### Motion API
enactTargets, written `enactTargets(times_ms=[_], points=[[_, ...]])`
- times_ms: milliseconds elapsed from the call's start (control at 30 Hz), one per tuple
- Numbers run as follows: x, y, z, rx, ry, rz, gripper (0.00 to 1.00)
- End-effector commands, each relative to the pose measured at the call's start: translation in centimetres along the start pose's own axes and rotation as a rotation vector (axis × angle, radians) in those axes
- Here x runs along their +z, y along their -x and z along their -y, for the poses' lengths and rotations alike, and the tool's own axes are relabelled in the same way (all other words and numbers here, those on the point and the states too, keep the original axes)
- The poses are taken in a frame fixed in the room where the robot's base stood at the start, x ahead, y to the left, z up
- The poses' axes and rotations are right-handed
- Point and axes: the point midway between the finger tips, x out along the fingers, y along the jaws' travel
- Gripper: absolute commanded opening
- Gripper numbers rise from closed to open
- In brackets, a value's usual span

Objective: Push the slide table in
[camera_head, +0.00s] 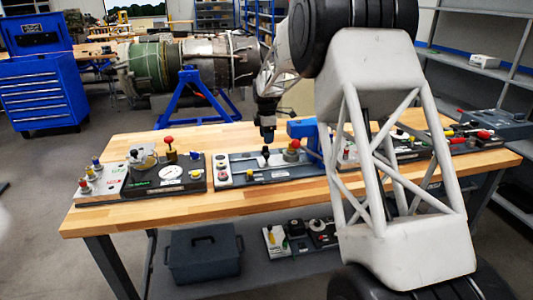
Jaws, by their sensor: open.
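A grey panel (237,181) with a long rail-like strip lies in the middle of the wooden workbench. It carries buttons at its left end, a small black knob (265,152) and a blue block (301,128) at its right. I take this unit to be the slide table, but the sliding part is too small to tell apart, and my arm hides its right side. My gripper (267,135) points down just above the black knob. It is open. I cannot tell whether its fingertips touch the knob.
A control panel with a gauge (171,172) and red lever stands on the bench's left. More panels (470,141) stand on the right, partly behind my arm. The front strip of the bench (190,214) is clear. A grey toolbox (203,255) sits below.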

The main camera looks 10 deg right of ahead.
Motion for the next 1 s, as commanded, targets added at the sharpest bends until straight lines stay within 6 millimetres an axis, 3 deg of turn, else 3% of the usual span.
enactTargets(times_ms=[1000], points=[[-0.01, 0.04, 0.02, -0.001, -1.412, 0.0, 0.54]])
